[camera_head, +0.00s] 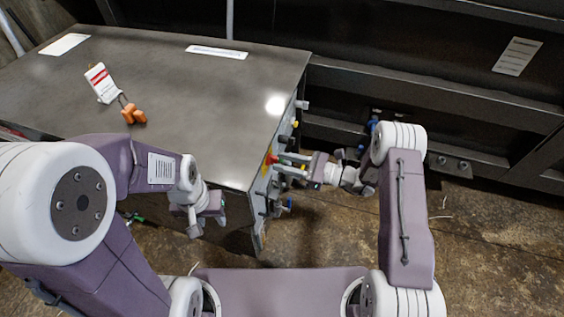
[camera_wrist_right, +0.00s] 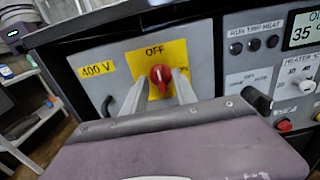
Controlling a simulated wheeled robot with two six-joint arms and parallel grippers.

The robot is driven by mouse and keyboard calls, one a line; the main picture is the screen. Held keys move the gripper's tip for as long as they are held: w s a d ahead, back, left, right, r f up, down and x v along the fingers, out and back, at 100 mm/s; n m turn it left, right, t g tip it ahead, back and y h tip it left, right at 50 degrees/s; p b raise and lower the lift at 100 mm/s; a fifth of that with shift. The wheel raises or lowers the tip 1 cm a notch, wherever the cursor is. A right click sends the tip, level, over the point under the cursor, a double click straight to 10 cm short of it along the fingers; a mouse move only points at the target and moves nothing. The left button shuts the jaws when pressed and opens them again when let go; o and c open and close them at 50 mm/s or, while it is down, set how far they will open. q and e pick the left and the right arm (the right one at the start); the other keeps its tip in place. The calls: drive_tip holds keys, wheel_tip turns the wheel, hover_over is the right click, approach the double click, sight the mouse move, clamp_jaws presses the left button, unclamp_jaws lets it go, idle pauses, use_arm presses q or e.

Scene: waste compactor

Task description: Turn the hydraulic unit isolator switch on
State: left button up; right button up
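The isolator switch is a red rotary knob (camera_wrist_right: 161,76) on a yellow plate (camera_wrist_right: 143,58) marked OFF, in the right wrist view. In the head view the red knob (camera_head: 271,159) shows small on the side of the grey cabinet. My right gripper (camera_wrist_right: 161,92) faces the knob with its two grey fingers apart, one to each side of it; whether they touch it cannot be told. The right gripper also shows in the head view (camera_head: 287,165), reaching left to the panel. My left gripper (camera_head: 197,222) hangs by the cabinet's near edge, away from the switch; its fingers are unclear.
The cabinet's flat top (camera_head: 190,100) carries a white and red tag (camera_head: 102,83) with an orange item (camera_head: 133,114). A yellow 400 V label (camera_wrist_right: 97,69) is left of the switch. More buttons and a display (camera_wrist_right: 303,29) are to the right. Floor right of the panel is clear.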

drive_tip(key=shift+w+a, duration=0.15)
drive_tip(key=shift+a, duration=0.2)
clamp_jaws()
